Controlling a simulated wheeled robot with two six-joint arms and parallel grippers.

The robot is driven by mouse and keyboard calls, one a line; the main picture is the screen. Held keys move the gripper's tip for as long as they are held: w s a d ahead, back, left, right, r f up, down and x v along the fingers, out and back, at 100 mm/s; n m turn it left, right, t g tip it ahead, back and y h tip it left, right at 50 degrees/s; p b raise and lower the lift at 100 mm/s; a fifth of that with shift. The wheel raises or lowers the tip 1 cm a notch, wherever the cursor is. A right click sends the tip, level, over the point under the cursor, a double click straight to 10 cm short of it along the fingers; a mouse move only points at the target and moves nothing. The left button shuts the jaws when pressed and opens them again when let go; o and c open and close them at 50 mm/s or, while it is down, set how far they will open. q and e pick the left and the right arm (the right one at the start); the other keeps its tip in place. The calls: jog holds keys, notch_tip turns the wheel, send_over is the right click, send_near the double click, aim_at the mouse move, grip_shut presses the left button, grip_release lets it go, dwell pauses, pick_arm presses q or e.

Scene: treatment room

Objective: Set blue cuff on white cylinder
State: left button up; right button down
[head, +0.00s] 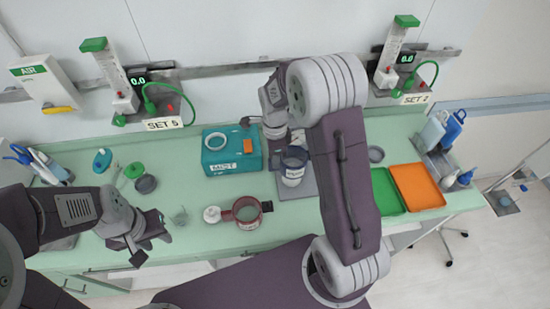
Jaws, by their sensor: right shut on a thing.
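The dark blue cuff (294,157) is at the centre of the bench, at the upper end of the white cylinder (292,179). From this angle I cannot tell whether it rests on the cylinder or is held just above it. The white cylinder stands upright on a grey mat (308,183) and has a dark label. My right gripper (282,140) comes down from behind the cuff and is shut on it; its fingertips are partly hidden. My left gripper (152,247) is open and empty over the front left edge of the bench.
A teal box (228,163) with a white ring on it stands left of the mat. A dark red cuff (247,211) and a small white-topped item (212,214) lie in front. Green (387,195) and orange (418,191) trays sit at right.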

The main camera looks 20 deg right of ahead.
jog(key=shift+f, duration=0.2)
jog(key=shift+f+b, duration=0.9)
jog(key=shift+f, duration=0.25)
jog(key=shift+f, duration=0.15)
jog(key=shift+f+b, duration=1.2)
jog(key=shift+f, duration=0.55)
jog(key=shift+f, duration=0.1)
jog(key=c, duration=1.4)
grip_release()
jog(key=shift+o, duration=0.2)
